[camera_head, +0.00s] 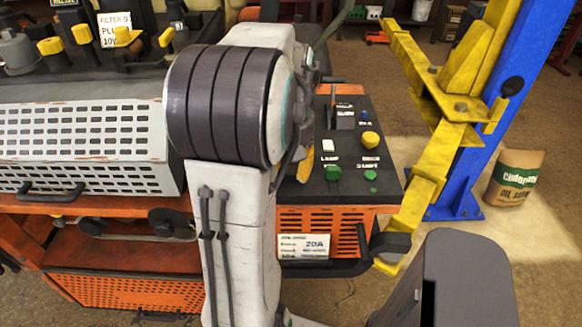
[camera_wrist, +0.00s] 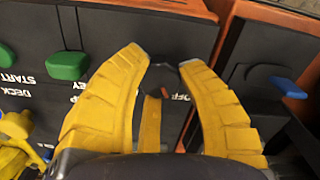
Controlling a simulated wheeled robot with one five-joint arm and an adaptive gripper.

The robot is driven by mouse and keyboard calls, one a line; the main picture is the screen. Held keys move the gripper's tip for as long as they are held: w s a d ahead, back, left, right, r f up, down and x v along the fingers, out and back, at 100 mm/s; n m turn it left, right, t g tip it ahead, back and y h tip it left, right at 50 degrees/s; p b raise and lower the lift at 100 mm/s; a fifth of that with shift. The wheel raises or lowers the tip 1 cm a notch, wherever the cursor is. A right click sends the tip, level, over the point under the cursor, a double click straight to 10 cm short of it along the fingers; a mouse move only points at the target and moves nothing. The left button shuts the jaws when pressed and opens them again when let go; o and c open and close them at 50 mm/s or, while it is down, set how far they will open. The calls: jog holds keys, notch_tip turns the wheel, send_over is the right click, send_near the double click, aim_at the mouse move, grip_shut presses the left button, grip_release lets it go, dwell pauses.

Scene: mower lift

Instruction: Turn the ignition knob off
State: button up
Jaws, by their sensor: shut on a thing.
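In the wrist view, the ignition knob (camera_wrist: 164,78) is a small dark piece on the black panel, with a red mark beside it and an "OFF" label just to its right. My gripper (camera_wrist: 170,64) has its two yellow fingers on either side of the knob and is shut on it. The fingers and a yellow strip between them hide much of the knob and the label, so its exact turn is unclear. In the head view my arm covers the knob, and only a bit of yellow finger shows at the panel's left edge.
Close by on the panel are a green button (camera_wrist: 67,66), a blue lever (camera_wrist: 288,87) and, in the head view, a yellow knob (camera_head: 370,140). The orange mower body (camera_head: 340,225) lies below. A yellow and blue lift post (camera_head: 480,150) stands right of the panel.

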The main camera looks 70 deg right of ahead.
aim_at(292, 169)
jog(key=o, duration=1.2)
notch_tip(292, 169, up, 12)
dwell(0.6)
jog(key=shift+s, duration=0.1)
